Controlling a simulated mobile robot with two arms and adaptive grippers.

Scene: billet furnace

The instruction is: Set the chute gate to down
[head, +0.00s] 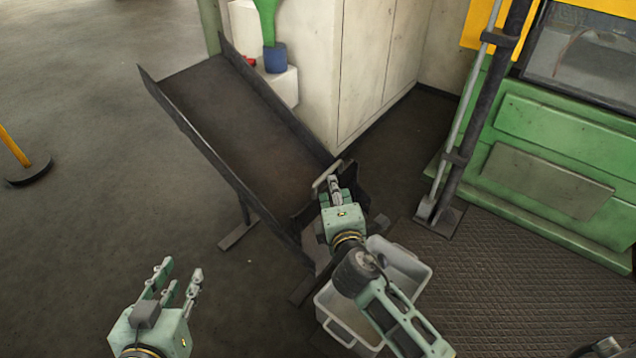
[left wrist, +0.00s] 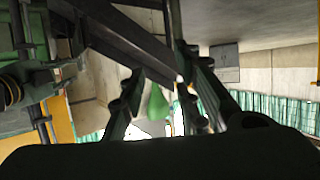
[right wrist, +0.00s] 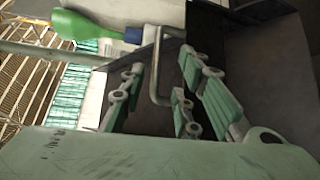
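The dark metal chute (head: 235,125) slopes down toward me and ends beside a grey bin. At its lower end is the chute gate, a dark plate largely hidden behind my right gripper (head: 333,182). The gate's grey bar handle (head: 325,174) shows at the fingertips. In the right wrist view the bent handle (right wrist: 156,75) lies between the fingers of my right gripper (right wrist: 163,90), which look spread with gaps beside the bar. My left gripper (head: 180,272) is open and empty, low at the left of the head view, away from the chute.
The grey bin (head: 412,265) stands below the chute's end, partly under my right arm. A pale cabinet (head: 375,60) stands behind the chute. A green machine (head: 555,150) and a dark upright post (head: 475,110) are at right. The floor at left is mostly clear.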

